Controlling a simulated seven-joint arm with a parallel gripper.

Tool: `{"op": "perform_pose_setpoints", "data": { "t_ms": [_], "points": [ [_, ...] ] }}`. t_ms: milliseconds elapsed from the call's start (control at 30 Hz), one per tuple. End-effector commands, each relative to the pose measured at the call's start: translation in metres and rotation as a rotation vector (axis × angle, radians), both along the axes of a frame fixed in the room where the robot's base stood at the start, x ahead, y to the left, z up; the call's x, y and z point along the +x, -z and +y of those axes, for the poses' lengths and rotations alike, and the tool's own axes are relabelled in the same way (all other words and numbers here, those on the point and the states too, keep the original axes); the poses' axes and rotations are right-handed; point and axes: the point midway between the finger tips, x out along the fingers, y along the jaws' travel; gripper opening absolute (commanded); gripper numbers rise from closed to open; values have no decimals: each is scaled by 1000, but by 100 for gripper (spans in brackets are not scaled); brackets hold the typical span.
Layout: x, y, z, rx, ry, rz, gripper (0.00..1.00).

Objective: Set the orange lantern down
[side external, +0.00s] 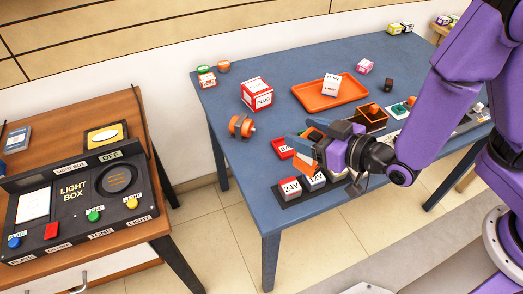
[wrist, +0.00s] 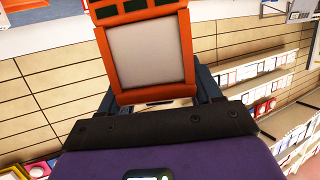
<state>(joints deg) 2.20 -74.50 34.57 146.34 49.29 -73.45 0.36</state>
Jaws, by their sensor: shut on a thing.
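The orange lantern (wrist: 148,50) fills the top middle of the wrist view, an orange frame around a pale grey panel with dark slots at its top edge. My gripper (wrist: 152,85) is shut on it, with a blue-grey finger on each side. In the side view my gripper (side external: 304,146) is over the front part of the blue table (side external: 240,172). Only small orange parts of the lantern (side external: 305,161) show there, the rest hidden by the fingers. I cannot tell whether its base touches anything.
White and red blocks marked 24V (side external: 290,190) and 12V (side external: 314,181) stand in a dark tray close below my gripper. An orange-and-grey round part (side external: 242,126) lies to the left. A red-and-white box (side external: 257,93) and an orange tray (side external: 318,100) stand behind. The table's left front is clear.

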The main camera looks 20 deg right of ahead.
Motion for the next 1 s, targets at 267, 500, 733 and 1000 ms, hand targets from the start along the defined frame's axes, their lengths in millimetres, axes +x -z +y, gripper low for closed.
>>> {"op": "perform_pose_setpoints", "data": {
  "t_ms": [267,500,733,1000],
  "points": [
    [14,7,11,1,0,-2,0],
    [24,12,18,1,0,-3,0],
    [32,18,24,1,-1,-2,0],
    [43,23,31,1,1,-3,0]
  ]
}}
